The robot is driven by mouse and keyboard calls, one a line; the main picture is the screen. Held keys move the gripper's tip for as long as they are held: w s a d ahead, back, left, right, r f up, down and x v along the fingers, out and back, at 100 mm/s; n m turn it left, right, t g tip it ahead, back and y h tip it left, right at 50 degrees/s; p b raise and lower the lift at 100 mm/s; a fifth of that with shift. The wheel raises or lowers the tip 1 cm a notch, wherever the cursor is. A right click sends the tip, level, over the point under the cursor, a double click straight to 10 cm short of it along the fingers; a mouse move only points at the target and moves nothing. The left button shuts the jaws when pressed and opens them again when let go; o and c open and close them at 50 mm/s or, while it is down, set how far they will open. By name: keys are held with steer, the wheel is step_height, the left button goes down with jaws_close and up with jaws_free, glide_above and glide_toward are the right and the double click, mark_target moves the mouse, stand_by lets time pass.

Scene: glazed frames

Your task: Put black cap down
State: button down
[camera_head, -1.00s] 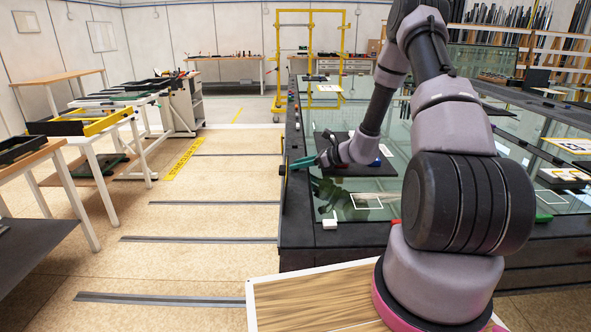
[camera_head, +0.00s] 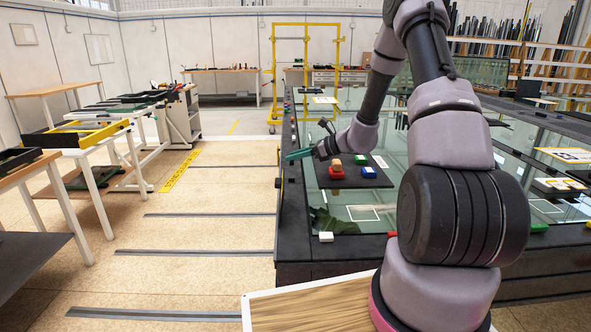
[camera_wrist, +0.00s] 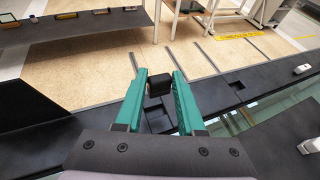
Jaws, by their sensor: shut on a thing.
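My gripper (camera_wrist: 160,88) has two green fingers shut on a small black cap (camera_wrist: 159,83), held at the fingertips in the wrist view. A square dark recess (camera_wrist: 158,121) in the table's black border shows beneath and nearer than the cap. The cap looks to be above the border; the exact height cannot be told. In the head view my gripper (camera_head: 299,154) is over the left edge of the glass-topped table (camera_head: 290,225), with the cap too small to make out.
A dark board (camera_head: 345,181) on the table carries a red block (camera_head: 336,175), a blue block (camera_head: 369,172) and a wooden block (camera_head: 337,164). A white block (camera_head: 326,237) sits at the near left corner. Open floor (camera_head: 215,205) lies left of the table.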

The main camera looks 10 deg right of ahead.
step_height(320, 180, up, 2)
steer(key=d, duration=0.1)
steer(key=m+t+h, duration=0.4)
glide_above(345, 162)
steer(key=s+a, duration=0.1)
steer(key=a, duration=0.4)
step_height(345, 162, down, 3)
steer(key=shift+a+f, duration=0.1)
steer(key=shift+f, duration=2.15)
steer(key=shift+f, duration=0.1)
steer(key=c, duration=0.5)
jaws_free()
